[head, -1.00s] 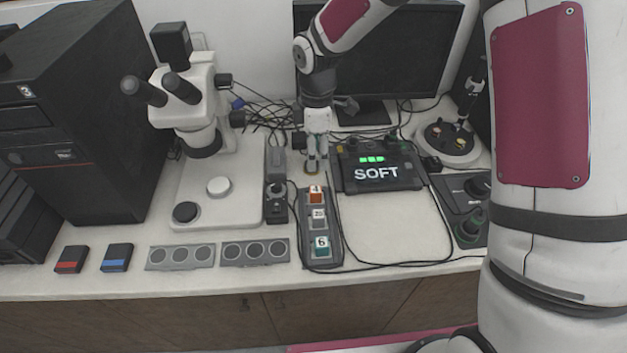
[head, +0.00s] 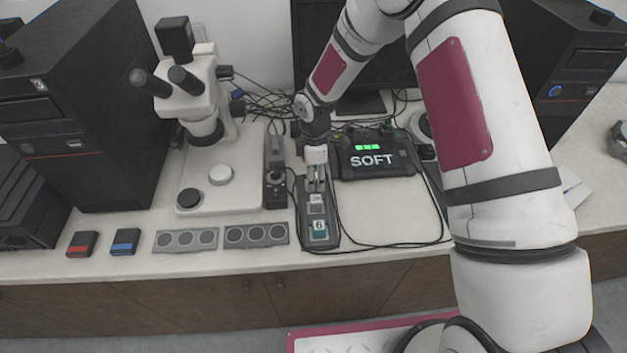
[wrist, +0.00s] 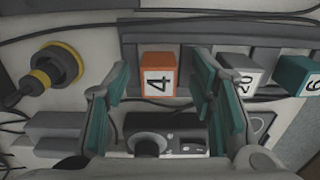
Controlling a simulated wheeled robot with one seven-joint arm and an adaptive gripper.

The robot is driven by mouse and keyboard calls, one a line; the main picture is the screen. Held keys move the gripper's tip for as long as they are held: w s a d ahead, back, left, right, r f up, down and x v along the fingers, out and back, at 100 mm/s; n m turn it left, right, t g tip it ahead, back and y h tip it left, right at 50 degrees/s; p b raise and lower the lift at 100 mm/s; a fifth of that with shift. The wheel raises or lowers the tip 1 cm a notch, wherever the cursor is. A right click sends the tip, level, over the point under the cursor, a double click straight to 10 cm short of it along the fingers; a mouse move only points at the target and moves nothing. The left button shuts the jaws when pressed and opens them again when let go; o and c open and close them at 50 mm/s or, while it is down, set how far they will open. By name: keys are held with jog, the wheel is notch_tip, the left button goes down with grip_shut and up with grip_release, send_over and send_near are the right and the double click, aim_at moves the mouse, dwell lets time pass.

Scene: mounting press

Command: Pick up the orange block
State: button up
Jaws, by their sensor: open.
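The orange block (wrist: 158,76), marked 4, sits at one end of a grey tray (wrist: 200,60) in the wrist view. My gripper (wrist: 161,84) is open, with teal-padded fingers on either side of the block in that view. I cannot tell whether they reach down to its height. In the head view my gripper (head: 316,186) is over the far end of the tray (head: 304,233) and hides the orange block.
A small control box (head: 275,188) and the microscope base (head: 240,185) stand left. The SOFT display unit (head: 373,160) is to the right, with cables around.

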jog(key=shift+f, duration=0.5)
grip_shut()
